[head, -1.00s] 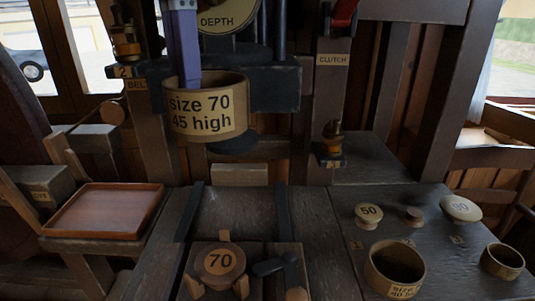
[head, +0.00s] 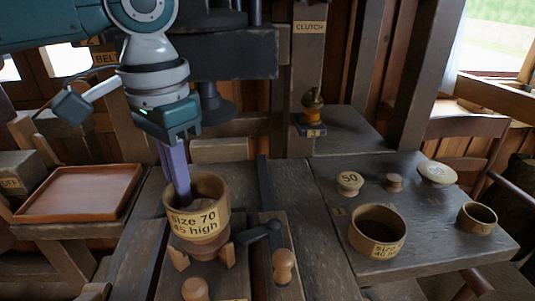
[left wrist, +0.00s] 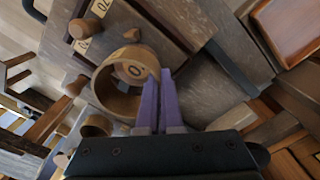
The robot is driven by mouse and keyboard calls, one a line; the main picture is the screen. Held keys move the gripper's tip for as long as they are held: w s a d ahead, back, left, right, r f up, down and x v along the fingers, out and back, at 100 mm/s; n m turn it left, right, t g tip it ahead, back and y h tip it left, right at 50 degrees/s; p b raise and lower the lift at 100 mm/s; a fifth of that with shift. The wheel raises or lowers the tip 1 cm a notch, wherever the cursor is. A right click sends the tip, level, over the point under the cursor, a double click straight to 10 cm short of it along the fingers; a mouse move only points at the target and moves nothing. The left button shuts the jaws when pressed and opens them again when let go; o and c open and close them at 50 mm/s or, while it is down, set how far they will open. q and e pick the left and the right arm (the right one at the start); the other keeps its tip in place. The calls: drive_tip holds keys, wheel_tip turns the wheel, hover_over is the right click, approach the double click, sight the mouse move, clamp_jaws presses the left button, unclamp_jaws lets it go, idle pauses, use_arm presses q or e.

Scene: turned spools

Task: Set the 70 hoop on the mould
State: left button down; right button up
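The 70 hoop (head: 197,218), a tan ring labelled "size 70 45 high", is upright above the press bed in the head view. My left gripper (head: 182,200) is shut on its left wall, with the purple fingers pointing down. The left wrist view also shows the hoop (left wrist: 118,92) beside the fingertips. The round mould (left wrist: 133,72), with part of its number showing, is seen through the hoop's opening. In the head view the hoop mostly hides the mould, and wooden pegs show around its lower edge. I cannot tell whether the hoop touches the mould. My right gripper is not in view.
A dark lever (head: 260,233) and a wooden knob (head: 284,266) stand right of the mould. An empty red-brown tray (head: 80,194) lies left.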

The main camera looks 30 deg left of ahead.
use_arm(q)
drive_tip(key=shift+f, duration=1.15)
drive_tip(key=shift+f, duration=0.2)
drive_tip(key=c, duration=1.1)
unclamp_jaws()
wheel_tip(320, 180, up, 12)
drive_tip(key=shift+r, duration=0.25)
